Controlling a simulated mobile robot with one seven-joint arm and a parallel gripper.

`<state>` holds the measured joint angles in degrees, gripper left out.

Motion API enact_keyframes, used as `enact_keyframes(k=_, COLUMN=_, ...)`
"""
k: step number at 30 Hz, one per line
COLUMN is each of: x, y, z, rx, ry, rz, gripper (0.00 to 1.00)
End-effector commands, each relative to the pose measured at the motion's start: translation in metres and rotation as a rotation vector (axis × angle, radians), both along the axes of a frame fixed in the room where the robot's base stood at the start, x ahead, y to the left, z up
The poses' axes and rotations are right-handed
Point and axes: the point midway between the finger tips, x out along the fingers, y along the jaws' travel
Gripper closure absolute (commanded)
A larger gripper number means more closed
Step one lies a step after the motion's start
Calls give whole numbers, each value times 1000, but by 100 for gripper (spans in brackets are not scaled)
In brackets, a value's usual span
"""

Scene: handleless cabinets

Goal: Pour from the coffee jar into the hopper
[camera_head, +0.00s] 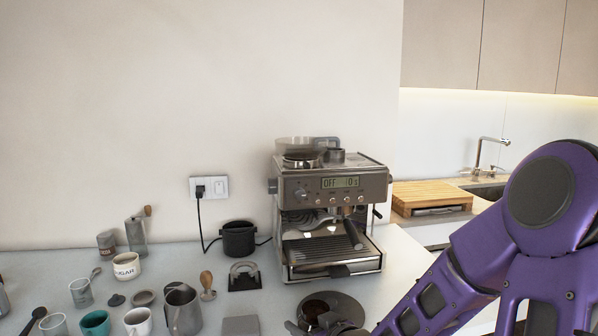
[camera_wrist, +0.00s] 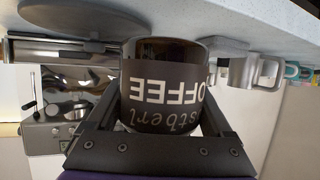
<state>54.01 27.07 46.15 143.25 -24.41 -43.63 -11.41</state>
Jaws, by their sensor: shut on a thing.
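The coffee jar (camera_wrist: 163,88) is a dark cylinder with a black COFFEE label, shown upside down in the wrist view. My gripper (camera_wrist: 152,122) is shut on its sides, one finger on each side. In the head view the jar (camera_head: 315,309) shows dark contents from above, at the front of the counter, with my gripper (camera_head: 327,326) partly cut off below it. The clear hopper (camera_head: 294,146) sits on top of the espresso machine (camera_head: 334,190), behind and above the jar. I cannot tell whether the jar touches the surface under it.
A dark round disc (camera_head: 352,305) lies around the jar's spot. A steel pitcher (camera_head: 182,309), a sugar pot (camera_head: 126,266), cups and tools stand on the left. A black knock box (camera_head: 238,238) stands left of the machine. A wooden board (camera_head: 432,196) is at the right.

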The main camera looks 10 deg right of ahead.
Motion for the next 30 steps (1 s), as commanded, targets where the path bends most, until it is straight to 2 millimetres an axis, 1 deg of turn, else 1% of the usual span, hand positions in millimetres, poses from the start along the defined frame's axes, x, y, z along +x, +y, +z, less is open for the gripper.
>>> enact_keyframes(k=1, x=-1, y=3, z=-4, rx=-3, ry=-1, rz=7, gripper=91)
enact_keyframes(k=6, x=-2, y=2, z=-14, rx=-4, ry=-2, rz=5, gripper=91)
enact_keyframes(k=13, x=-2, y=0, z=-19, rx=-4, ry=-3, rz=2, gripper=91)
enact_keyframes(k=20, x=-1, y=-2, z=-14, rx=-3, ry=-5, rz=0, gripper=91)
enact_keyframes(k=30, x=2, y=-3, z=8, rx=-2, ry=-7, rz=3, gripper=91)
